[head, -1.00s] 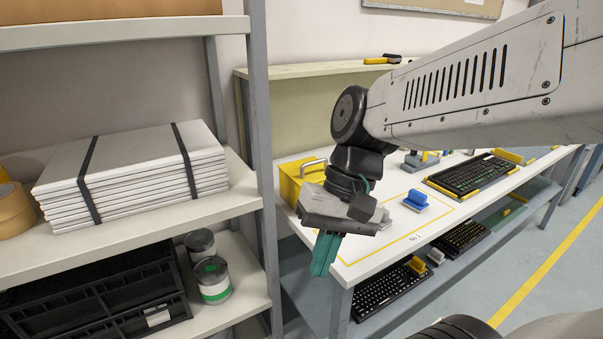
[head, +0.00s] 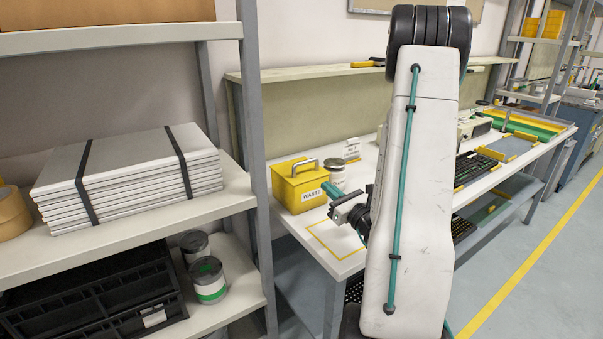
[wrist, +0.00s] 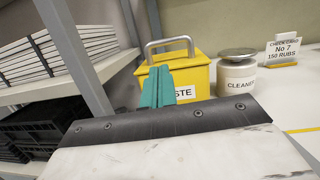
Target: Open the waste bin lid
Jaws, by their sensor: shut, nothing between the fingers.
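The yellow waste bin (head: 301,192) stands on the left end of the white bench. Its lid (head: 302,177) is down and carries a grey bar handle (head: 305,166). My gripper (head: 328,189) has teal fingers, shut and empty, pointing at the bin just right of its front. In the wrist view, the teal fingers (wrist: 158,88) overlap the front of the bin (wrist: 193,76) and hide part of its label. The handle (wrist: 170,45) rises above and beyond the fingertips. I cannot tell whether the fingers touch the bin.
A cleaner jar (wrist: 236,76) stands close right of the bin, with a small card sign (wrist: 283,50) beyond it. A grey shelf post (head: 258,130) rises left of the bin. A yellow outlined area (head: 335,240) on the bench is bare.

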